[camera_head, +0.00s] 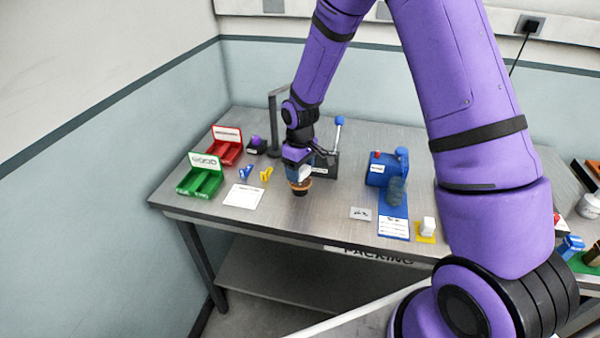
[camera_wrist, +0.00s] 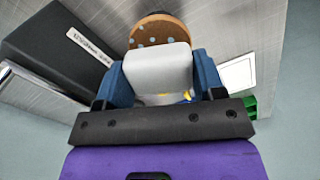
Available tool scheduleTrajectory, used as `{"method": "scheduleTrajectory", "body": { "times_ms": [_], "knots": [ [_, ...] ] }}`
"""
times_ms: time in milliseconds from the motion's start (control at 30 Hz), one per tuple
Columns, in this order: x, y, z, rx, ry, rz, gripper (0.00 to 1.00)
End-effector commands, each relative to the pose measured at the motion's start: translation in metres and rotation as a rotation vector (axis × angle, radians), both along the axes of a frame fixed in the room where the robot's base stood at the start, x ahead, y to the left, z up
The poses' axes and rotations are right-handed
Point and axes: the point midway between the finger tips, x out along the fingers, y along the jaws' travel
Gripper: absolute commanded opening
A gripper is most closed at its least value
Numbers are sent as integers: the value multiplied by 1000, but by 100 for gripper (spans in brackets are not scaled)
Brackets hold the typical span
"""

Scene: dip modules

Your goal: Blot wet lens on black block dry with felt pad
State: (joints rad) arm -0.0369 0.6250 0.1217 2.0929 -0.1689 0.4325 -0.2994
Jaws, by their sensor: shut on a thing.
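My gripper (camera_head: 299,172) is shut on a white felt pad (camera_wrist: 158,70), which sits between my blue fingers in the wrist view. The lens (camera_wrist: 157,30) is a brown-orange disc with several pale blue drops on its face. In the head view the lens (camera_head: 301,184) rests on a small dark block (camera_head: 300,191), right below my gripper. The pad covers part of the lens in the wrist view. I cannot tell whether pad and lens touch.
A black labelled machine (camera_head: 325,163) with a blue-knobbed lever stands close behind my gripper. Green (camera_head: 200,181) and red (camera_head: 227,150) bins stand at the left. A white card (camera_head: 243,196) lies before them. A blue device (camera_head: 382,170) and a white block (camera_head: 428,225) are to the right.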

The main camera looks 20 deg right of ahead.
Motion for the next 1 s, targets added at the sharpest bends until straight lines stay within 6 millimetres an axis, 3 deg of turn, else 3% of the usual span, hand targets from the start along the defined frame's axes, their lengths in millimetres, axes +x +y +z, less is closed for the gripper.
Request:
{"method": "scheduleTrajectory", "body": {
  "times_ms": [800,1000],
  "knots": [
    [0,0,56,1,-1,0,41],
    [0,0,63,1,-1,0,41]
  ]
}}
